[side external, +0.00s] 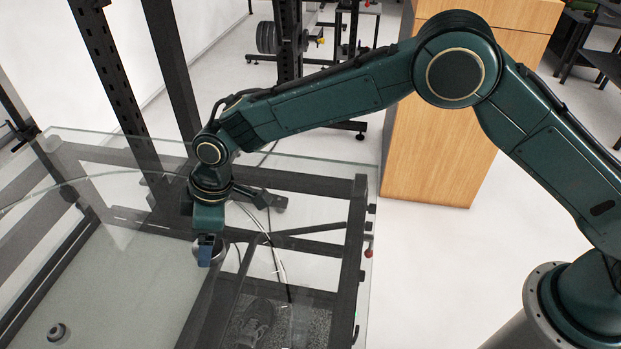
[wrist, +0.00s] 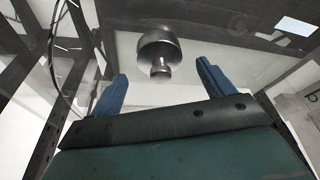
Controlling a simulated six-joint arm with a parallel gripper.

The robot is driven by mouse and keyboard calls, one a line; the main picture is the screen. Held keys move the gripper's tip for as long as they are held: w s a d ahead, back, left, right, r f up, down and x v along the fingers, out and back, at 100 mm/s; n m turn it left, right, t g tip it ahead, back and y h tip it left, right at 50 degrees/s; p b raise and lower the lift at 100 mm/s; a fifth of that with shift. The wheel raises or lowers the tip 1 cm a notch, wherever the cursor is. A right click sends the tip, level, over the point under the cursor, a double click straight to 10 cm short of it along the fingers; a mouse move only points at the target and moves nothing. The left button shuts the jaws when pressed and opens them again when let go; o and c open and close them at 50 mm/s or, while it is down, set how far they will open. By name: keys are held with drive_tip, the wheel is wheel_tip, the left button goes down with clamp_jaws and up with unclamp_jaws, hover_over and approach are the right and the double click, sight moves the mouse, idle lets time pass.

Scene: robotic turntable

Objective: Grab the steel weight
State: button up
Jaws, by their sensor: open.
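The steel weight (wrist: 158,48) is a shiny rounded body with a narrower knob. In the wrist view it lies ahead of my gripper (wrist: 162,70), between the lines of the two blue fingers, with a gap on each side. My gripper is open, and no finger appears to touch the weight. In the side view my gripper (side external: 206,254) points down close over the glass table (side external: 310,168). A silvery rounded edge, seemingly the weight, shows behind the blue finger there, mostly hidden by it.
A small round dark metal object (side external: 57,333) sits at the lower left. Dark frame bars (side external: 352,250) and thin cables (side external: 275,255) show under or through the glass. A wooden cabinet (side external: 435,140) stands behind the arm. The glass around my gripper looks clear.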

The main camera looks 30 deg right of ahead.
drive_tip(key=shift+x, duration=1.65)
drive_tip(key=shift+a, duration=0.1)
drive_tip(key=shift+r, duration=0.1)
drive_tip(key=shift+r, duration=0.1)
drive_tip(key=c, duration=1.6)
drive_tip(key=shift+o, duration=0.2)
drive_tip(key=shift+r, duration=0.15)
wheel_tip(320, 180, up, 20)
